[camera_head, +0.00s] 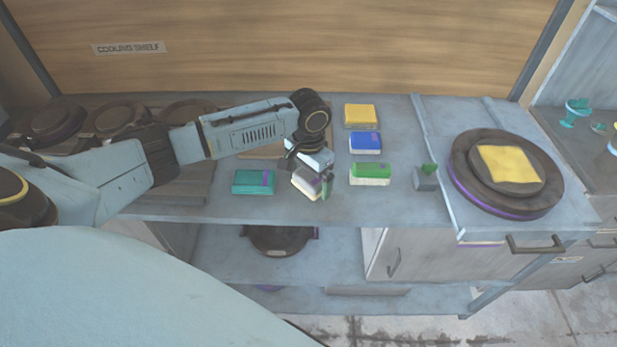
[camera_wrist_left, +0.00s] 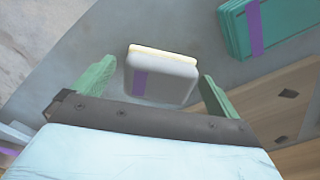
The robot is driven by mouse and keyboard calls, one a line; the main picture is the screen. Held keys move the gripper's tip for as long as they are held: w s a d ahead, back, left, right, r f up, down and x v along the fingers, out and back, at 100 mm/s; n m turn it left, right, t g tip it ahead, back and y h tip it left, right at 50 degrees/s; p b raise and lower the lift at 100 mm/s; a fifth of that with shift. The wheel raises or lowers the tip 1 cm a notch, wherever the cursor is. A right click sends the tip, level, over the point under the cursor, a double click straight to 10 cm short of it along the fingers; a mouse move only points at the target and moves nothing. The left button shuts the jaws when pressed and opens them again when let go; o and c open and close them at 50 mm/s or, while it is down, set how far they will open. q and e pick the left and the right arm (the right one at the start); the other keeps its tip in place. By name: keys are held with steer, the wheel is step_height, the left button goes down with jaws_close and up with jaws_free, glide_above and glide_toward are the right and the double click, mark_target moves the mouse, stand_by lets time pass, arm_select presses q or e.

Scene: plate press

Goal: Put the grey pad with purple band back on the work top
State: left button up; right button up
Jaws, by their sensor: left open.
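The grey pad with purple band (camera_head: 305,183) is at the front of the grey work top (camera_head: 225,207), right of a teal pad. It has a pale yellow layer along one edge. My left gripper (camera_head: 313,184) is at this pad and partly covers it in the head view. In the left wrist view the pad (camera_wrist_left: 160,80) lies between the green fingers of my left gripper (camera_wrist_left: 158,71), which are spread with a gap on each side. I cannot tell for sure whether the pad touches the work top. My right gripper is not in view.
The teal pad with purple band (camera_head: 254,182) lies close on the left. Yellow (camera_head: 361,115), blue (camera_head: 365,142) and green (camera_head: 370,173) pads stand in a column on the right. Farther right is a round dark plate (camera_head: 465,170) bearing a yellow sheet (camera_head: 510,165).

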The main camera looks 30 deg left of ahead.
mark_target(308, 177)
arm_select(q)
step_height(308, 177, up, 12)
steer(key=p, duration=0.1)
steer(key=shift+f, duration=0.2)
